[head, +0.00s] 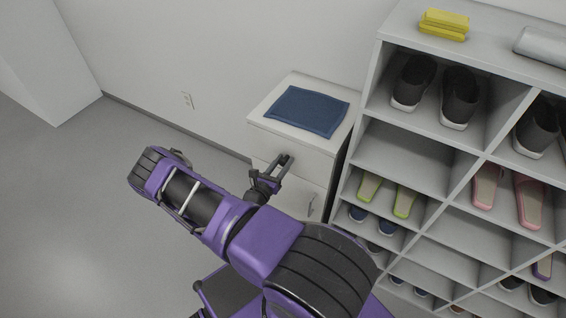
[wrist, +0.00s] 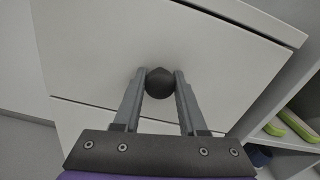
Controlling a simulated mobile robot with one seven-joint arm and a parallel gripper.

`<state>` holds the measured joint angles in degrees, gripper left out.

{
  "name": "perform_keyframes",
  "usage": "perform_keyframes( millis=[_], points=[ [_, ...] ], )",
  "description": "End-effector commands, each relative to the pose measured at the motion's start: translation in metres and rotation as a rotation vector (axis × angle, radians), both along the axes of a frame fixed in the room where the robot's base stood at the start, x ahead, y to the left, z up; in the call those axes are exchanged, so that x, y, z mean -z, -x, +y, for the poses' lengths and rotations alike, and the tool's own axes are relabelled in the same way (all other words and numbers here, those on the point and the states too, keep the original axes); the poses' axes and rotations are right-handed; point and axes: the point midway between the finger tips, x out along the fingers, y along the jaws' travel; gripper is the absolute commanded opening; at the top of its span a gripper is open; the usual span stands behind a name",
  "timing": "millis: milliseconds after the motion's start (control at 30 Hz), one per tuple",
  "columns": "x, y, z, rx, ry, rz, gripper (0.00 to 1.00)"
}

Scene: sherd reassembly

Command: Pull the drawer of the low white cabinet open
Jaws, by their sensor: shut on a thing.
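The low white cabinet (head: 300,193) stands against the wall in the head view, left of the shoe rack. Its drawer front (head: 312,156) is just below the top; the drawer front (wrist: 222,62) also fills much of the wrist view. The drawer looks flush with the cabinet, with no clear opening showing. A dark round knob (wrist: 160,82) sits on the drawer front. My gripper (wrist: 160,84) is shut on the knob, one finger on each side. In the head view my gripper (head: 281,163) is at the drawer front, and the knob is mostly hidden by it.
A lower door with a vertical handle (head: 311,205) is below the drawer. A grey shoe rack (head: 400,158) with several shoes stands close on the right. The floor (head: 75,215) at left is clear.

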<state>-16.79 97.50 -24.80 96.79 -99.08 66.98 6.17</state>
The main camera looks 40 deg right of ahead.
Motion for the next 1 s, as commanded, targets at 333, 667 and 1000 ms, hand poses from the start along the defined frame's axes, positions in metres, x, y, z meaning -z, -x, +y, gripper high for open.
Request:
perform_keyframes(
  millis=[333, 667, 1000],
  points=[
    [0.000, 0.016, 0.041, -0.005, -0.002, 0.003, 0.00],
    [0.001, 0.048, 0.119, -0.005, -0.001, 0.002, 0.00],
    [0.001, 0.067, 0.162, -0.001, 0.000, 0.001, 0.00]
  ],
)
